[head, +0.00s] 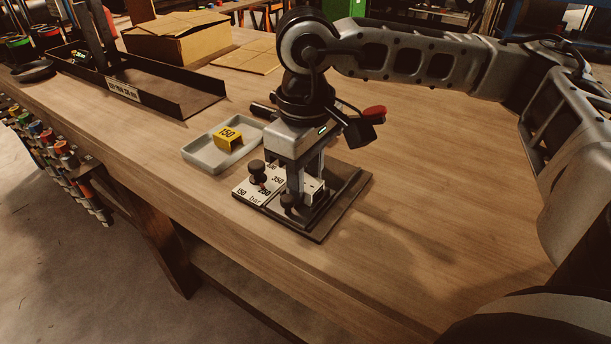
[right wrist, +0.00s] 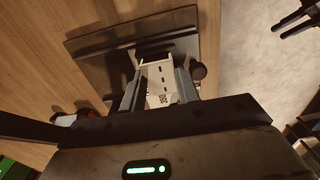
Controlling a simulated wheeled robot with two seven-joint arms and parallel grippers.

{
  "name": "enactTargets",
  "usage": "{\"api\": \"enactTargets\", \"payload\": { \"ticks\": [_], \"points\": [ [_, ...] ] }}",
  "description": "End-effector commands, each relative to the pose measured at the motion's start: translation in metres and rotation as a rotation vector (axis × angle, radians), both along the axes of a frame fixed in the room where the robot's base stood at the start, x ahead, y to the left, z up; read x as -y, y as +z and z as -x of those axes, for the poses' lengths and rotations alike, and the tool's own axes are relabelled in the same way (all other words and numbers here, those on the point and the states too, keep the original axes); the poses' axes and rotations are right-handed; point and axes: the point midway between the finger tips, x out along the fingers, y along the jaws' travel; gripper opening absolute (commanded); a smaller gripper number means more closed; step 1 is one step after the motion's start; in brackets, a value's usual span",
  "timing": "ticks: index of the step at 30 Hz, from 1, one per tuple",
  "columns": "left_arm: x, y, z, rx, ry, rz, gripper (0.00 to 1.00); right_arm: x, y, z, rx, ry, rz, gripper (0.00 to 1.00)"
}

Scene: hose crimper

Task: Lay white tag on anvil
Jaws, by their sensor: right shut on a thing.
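My right gripper (head: 303,190) points down over the crimper's dark base (head: 350,185). It is shut on a small white tag (head: 316,188), partly hidden by the fingers. In the right wrist view the white tag (right wrist: 155,75) shows between the two fingers, low over the base. The anvil is hidden or cannot be told apart here, and I cannot tell whether the tag touches it. My left gripper (right wrist: 281,31) appears as two dark, spread prongs over the floor in the right wrist view.
A white scale plate (head: 248,188) with pressure numbers and a dark knob (head: 257,170) lies beside the fingers. A red-tipped handle (head: 374,112) stands behind. A grey tray (head: 200,152) holds a yellow 150 tag (head: 228,138). The bench to the right is clear.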

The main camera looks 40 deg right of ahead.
Motion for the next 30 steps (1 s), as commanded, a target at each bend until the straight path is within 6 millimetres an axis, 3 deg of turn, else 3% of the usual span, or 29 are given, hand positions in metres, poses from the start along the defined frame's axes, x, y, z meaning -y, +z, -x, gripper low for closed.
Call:
{"api": "enactTargets", "payload": {
  "ticks": [8,9,11,12,25,30],
  "points": [
    [0.001,-0.003,0.000,-0.001,0.000,0.002,0.36,0.000,-0.001,0.000,0.000,0.000,0.000,0.11],
    [0.001,-0.003,0.000,-0.001,0.000,0.002,0.36,0.000,-0.001,0.000,0.000,0.000,0.000,0.37],
    [0.001,-0.003,0.000,-0.001,0.000,0.002,0.36,0.000,-0.001,0.000,0.001,0.000,0.000,0.54],
    [0.001,-0.003,0.000,0.000,0.000,0.002,0.36,0.000,-0.001,0.000,0.001,0.000,-0.001,0.57],
    [0.001,-0.002,0.000,0.001,0.000,0.002,0.36,-0.003,-0.001,0.001,-0.003,0.007,-0.007,0.57],
    [0.001,0.003,0.000,0.000,0.000,0.001,0.36,-0.004,0.010,0.001,0.000,0.008,-0.009,0.57]
  ]
}}
